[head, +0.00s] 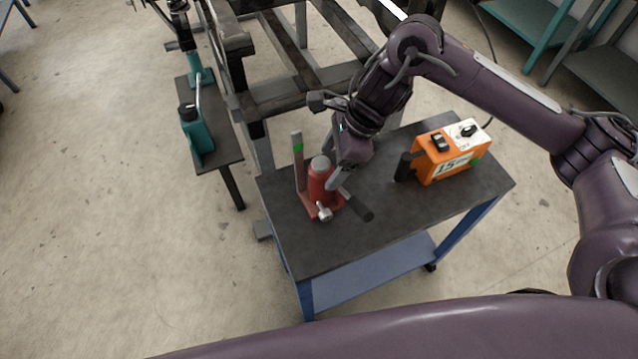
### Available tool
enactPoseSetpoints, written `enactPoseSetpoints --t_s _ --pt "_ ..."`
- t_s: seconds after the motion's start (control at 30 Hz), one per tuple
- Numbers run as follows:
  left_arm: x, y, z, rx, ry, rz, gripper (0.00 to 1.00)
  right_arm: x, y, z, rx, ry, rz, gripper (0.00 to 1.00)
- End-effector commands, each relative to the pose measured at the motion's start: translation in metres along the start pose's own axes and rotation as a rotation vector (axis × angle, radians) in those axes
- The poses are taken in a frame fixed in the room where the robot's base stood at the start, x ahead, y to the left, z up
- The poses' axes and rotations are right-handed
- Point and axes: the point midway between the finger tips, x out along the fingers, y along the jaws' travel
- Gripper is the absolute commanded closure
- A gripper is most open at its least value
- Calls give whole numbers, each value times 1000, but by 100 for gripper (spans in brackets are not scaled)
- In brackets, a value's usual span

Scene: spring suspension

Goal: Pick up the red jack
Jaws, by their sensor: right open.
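The red jack (319,187) stands upright on the dark top of a small blue cart (400,226), near its left edge. It has a grey cap, a silver knob at its front base and a grey upright bar with a green mark at its left. My right gripper (333,182) points down at the jack's right side, with a finger close against the red body. The jaws are open. The other finger is hard to make out, and I cannot tell whether the jack is between them. My left gripper is not in view.
An orange box (450,155) with black switches stands on the cart's right half. A dark metal frame (300,60) rises behind the cart. A narrow bench (225,150) with teal tools (196,130) stands at the left. The cart's front top is clear.

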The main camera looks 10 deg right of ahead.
Motion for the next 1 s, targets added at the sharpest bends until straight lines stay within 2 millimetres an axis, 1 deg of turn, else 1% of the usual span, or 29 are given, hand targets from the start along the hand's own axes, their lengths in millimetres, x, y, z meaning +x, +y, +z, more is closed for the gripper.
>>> enactPoseSetpoints --t_s 0.03,0.17,0.2,0.3,0.4,0.5,0.73,1.0 --pt "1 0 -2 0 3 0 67 7 1 0 2 -1 3 28" --pt "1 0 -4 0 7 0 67 22 0 1 3 -2 4 28" --pt "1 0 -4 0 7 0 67 28 0 1 4 -2 5 28" --pt "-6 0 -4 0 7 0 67 41 -3 1 4 1 4 28" --pt "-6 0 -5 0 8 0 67 55 -3 1 2 0 2 28" --pt "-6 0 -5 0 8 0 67 61 -3 0 2 1 0 28" --pt "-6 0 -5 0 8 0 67 62 -4 0 1 0 -1 28" --pt "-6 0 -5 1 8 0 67 62 -4 0 1 0 -1 63"
